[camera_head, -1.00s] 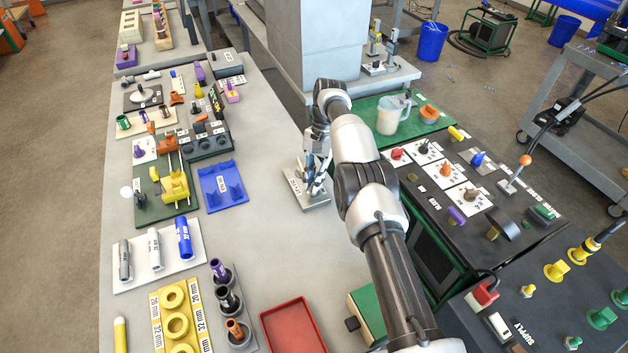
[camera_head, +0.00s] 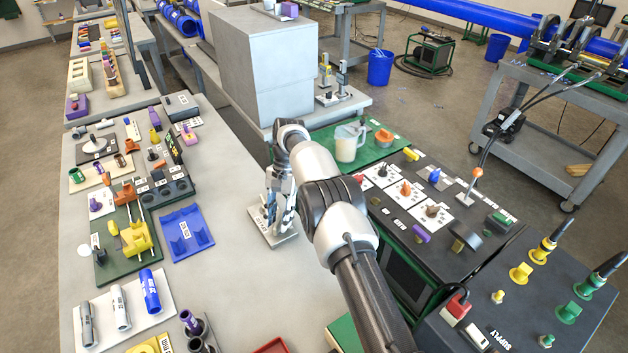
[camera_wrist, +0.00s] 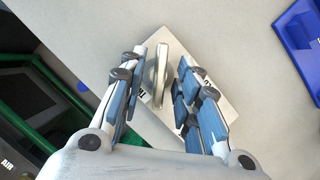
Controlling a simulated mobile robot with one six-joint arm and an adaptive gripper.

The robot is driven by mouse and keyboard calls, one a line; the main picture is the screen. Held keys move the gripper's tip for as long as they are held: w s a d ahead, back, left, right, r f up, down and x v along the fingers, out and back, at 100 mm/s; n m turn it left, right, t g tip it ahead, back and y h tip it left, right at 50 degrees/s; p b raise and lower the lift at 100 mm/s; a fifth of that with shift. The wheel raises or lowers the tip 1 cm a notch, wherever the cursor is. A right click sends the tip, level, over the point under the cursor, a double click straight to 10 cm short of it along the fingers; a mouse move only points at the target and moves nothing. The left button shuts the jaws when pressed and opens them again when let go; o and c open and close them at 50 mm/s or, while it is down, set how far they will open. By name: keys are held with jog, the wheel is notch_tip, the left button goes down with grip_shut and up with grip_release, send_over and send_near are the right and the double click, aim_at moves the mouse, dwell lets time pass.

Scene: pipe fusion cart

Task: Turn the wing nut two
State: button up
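A light metal plate with a printed label (camera_head: 285,239) lies on the grey bench in the head view. It shows in the wrist view (camera_wrist: 215,99) as well. A thin upright silvery metal piece (camera_wrist: 161,72), seemingly the wing nut, stands on the plate. My gripper (camera_head: 281,220) points down over the plate. In the wrist view my gripper (camera_wrist: 158,98) is open, with one blue-padded finger on each side of the metal piece. Contact cannot be told. My fingers hide the piece in the head view.
A blue tray (camera_head: 186,233) lies left of the plate. A green mat (camera_head: 374,146) with a clear jug (camera_head: 349,141) lies behind and right. A black control panel (camera_head: 450,202) with knobs stands right of my arm. Bare bench lies between the plate and blue tray.

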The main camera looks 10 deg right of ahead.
jog(key=m, duration=0.1)
jog(key=m+p, duration=0.1)
jog(key=m+y, duration=0.1)
jog(key=shift+s+d+r+t+p, duration=0.15)
jog(key=shift+r+t+p, duration=0.1)
jog(key=shift+t+p, duration=0.15)
jog(key=m+t+p, duration=0.1)
jog(key=m, duration=0.2)
jog(key=shift+f+y, duration=0.1)
jog(key=shift+y, duration=0.3)
jog(key=m+t, duration=0.1)
jog(key=m, duration=0.2)
jog(key=m+t, duration=0.1)
jog(key=m, duration=0.2)
jog(key=shift+s+f, duration=0.1)
jog(key=shift+s, duration=0.1)
jog(key=p+v, duration=0.4)
jog(key=v, duration=1.4)
jog(key=s+d+r+n+t+h+b, duration=0.1)
jog(key=s+r+n+b, duration=0.5)
jog(key=s, duration=0.8)
jog(key=shift+d+r+n+t+h, duration=0.3)
jog(key=shift+d+r+n+t, duration=0.35)
jog(key=shift+r, duration=1)
jog(key=shift+a, duration=0.15)
